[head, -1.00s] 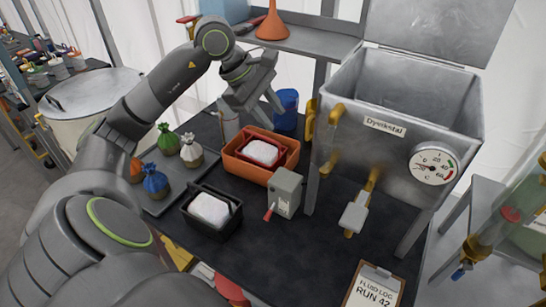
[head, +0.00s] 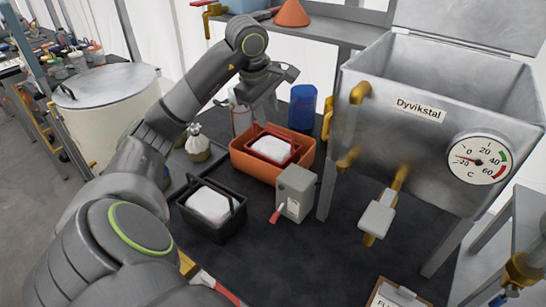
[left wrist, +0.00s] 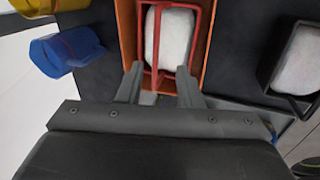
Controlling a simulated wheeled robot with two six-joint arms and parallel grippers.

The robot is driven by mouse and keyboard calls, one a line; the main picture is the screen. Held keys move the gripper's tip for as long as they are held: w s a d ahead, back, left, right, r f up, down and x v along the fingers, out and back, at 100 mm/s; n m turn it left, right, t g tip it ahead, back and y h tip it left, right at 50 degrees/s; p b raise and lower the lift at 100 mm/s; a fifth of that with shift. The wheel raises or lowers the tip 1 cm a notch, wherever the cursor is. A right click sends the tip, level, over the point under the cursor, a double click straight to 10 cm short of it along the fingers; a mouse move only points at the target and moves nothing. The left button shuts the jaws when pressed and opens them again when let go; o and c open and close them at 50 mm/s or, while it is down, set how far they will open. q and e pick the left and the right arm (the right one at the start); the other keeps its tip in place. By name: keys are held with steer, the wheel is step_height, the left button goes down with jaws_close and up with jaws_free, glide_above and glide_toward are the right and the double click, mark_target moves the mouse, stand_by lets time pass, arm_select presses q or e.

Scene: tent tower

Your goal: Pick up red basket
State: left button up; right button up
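The red basket (head: 273,149) holds a white lump and sits inside an orange tub (head: 242,162) on the dark table. In the left wrist view the red basket (left wrist: 206,32) is straight ahead, with its thin red handle crossing in front of the white lump. My left gripper (head: 262,117) is just above the basket at its back-left side. In the left wrist view its two fingers (left wrist: 160,75) are apart, with the near part of the basket and handle showing between them. Contact cannot be told. My right gripper is not in view.
A black basket (head: 225,226) with a white lump stands front-left of the tub. A grey box with a red lever (head: 296,190) stands close at the right. A blue cup (head: 302,108) is behind. The metal tank (head: 420,120) stands at the right.

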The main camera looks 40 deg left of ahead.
mark_target(272, 130)
arm_select(q)
steer(key=shift+w+a+x, duration=0.1)
steer(key=shift+a+x, duration=0.05)
steer(key=shift+x, duration=1.55)
steer(key=shift+w+a+x, duration=0.1)
steer(key=shift+a+x, duration=0.05)
steer(key=shift+x, duration=1.5)
steer(key=shift+r, duration=0.1)
steer(key=shift+c, duration=0.3)
jaws_close()
steer(key=shift+r, duration=0.1)
